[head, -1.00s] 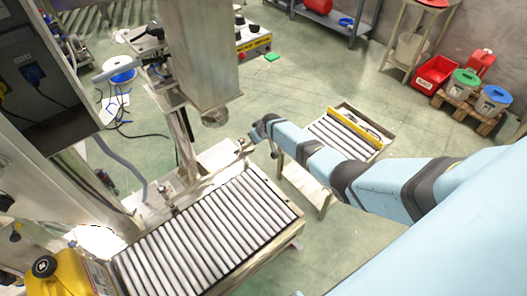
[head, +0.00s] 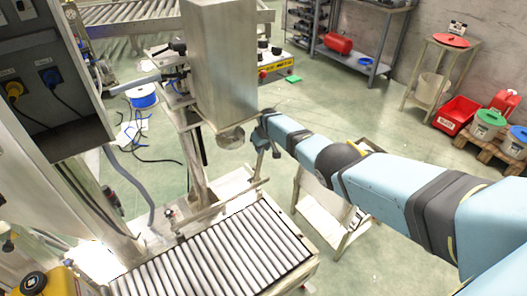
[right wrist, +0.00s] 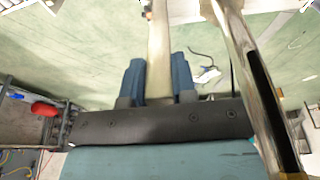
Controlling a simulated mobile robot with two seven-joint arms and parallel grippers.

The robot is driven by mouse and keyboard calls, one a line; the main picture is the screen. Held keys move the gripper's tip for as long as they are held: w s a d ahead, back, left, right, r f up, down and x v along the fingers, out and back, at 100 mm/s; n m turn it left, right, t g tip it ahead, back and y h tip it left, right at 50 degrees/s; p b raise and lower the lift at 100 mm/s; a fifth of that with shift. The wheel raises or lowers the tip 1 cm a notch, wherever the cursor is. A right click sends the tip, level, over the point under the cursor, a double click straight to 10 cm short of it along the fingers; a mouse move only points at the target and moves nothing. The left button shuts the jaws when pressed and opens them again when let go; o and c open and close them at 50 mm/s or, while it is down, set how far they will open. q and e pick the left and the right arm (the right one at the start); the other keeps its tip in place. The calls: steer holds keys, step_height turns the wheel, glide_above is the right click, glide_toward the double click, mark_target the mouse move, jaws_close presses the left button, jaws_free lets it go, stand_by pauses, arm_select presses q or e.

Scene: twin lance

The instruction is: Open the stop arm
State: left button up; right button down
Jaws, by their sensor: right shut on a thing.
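The stop arm (head: 222,205) is a thin, pale bar lying across the far end of the roller conveyor (head: 215,257). One end is at a small post on the left, and the other reaches toward my right gripper. My right gripper (head: 264,157) comes in from the right, above the conveyor's far right corner. In the right wrist view, its two blue fingers (right wrist: 158,82) are on both sides of the pale bar (right wrist: 159,50), shut on it. The exact contact is small and partly hidden in the head view. My left gripper is not in view.
A thick metal column (head: 222,65) hangs just behind and left of my right gripper. A metal stand (head: 328,215) is under my right arm. A grey cabinet (head: 50,75) stands at left, with cables on the floor. Open green floor lies behind.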

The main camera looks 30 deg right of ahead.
stand_by(0.3)
steer(key=c, duration=0.9)
jaws_free()
steer(key=shift+r, duration=0.25)
steer(key=p+v, duration=0.4)
steer(key=v, duration=0.1)
steer(key=shift+r, duration=0.25)
steer(key=p+v, duration=0.1)
steer(key=v, duration=0.6)
steer(key=shift+s+r, duration=0.1)
steer(key=shift+r, duration=0.25)
